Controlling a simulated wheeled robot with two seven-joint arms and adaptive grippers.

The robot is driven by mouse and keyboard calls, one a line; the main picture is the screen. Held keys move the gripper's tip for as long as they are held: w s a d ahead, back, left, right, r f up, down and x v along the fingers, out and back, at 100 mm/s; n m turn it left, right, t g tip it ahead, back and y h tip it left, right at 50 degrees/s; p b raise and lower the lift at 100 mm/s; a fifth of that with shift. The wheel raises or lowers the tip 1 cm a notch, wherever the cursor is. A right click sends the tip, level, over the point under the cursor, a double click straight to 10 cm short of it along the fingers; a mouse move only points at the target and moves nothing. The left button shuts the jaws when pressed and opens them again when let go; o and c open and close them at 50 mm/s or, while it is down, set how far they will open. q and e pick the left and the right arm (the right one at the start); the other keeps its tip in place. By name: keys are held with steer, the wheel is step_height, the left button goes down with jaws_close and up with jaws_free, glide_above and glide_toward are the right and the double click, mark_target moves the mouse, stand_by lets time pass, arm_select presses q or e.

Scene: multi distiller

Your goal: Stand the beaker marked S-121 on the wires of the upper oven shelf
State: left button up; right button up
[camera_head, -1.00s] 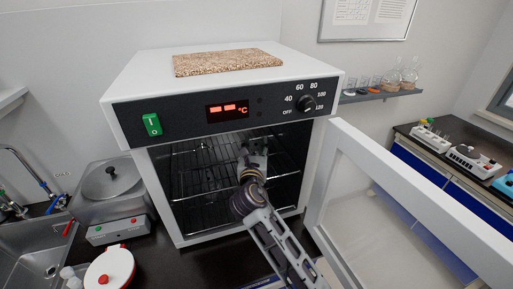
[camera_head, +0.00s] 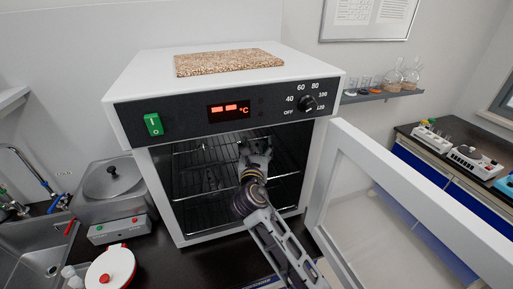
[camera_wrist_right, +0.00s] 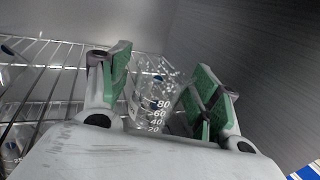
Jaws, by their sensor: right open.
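The oven (camera_head: 225,110) stands with its door (camera_head: 385,190) swung open to the right. My right gripper (camera_head: 257,148) is inside it, at the level of the upper wire shelf (camera_head: 190,152). In the right wrist view, a clear glass beaker (camera_wrist_right: 152,112) with white graduations from 20 to 80 sits between the fingers of my right gripper (camera_wrist_right: 166,90), which are open. The shelf wires (camera_wrist_right: 40,62) show to its left. The beaker's base is hidden behind the gripper body, and I cannot read an S-121 mark. My left gripper is not in view.
The oven's side wall (camera_wrist_right: 250,60) is close to the right finger. Other glassware (camera_wrist_right: 14,146) shows faintly at the lower left of the wrist view. A hotplate bath (camera_head: 112,195) and a red-and-white round vessel (camera_head: 110,268) stand left of the oven.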

steer(key=s+b, duration=0.1)
steer(key=s, duration=1)
steer(key=shift+s+a, duration=0.4)
steer(key=shift+a, duration=0.05)
